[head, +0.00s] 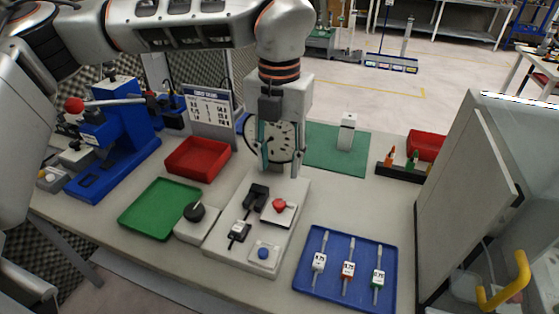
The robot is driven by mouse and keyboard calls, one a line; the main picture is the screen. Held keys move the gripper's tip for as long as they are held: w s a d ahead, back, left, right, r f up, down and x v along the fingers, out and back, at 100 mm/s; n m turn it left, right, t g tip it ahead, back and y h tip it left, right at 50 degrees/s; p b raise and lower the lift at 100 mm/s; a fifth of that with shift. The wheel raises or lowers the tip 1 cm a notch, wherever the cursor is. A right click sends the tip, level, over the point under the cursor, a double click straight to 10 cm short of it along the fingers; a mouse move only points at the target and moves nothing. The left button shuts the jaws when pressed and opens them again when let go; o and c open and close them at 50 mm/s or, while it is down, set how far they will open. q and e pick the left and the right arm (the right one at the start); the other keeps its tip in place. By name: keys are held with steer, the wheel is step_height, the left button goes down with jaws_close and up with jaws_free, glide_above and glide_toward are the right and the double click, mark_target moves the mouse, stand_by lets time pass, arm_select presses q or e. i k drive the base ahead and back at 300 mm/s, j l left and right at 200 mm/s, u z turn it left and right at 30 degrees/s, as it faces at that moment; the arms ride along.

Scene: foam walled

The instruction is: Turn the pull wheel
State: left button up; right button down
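A pale round wheel (280,143) with dark spots around its face stands upright near the back middle of the table. I take it to be the pull wheel. My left gripper (280,169) comes down in front of it, fingers pointing down. The fingers are apart, with the wheel's face showing between them. They cover parts of the wheel's face, and the gripper body hides its top. I cannot tell whether a finger touches it. My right gripper is not in view.
In front lies a grey panel (232,262) with a red knob and a blue button. Around it are a green tray (140,222), a red tray (180,158), a blue tray (330,297) with tools, and a green mat (318,142). A blue press stands left; a pale cabinet door (455,205) stands right.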

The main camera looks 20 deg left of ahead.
mark_target(194, 212)
steer(key=k, duration=1)
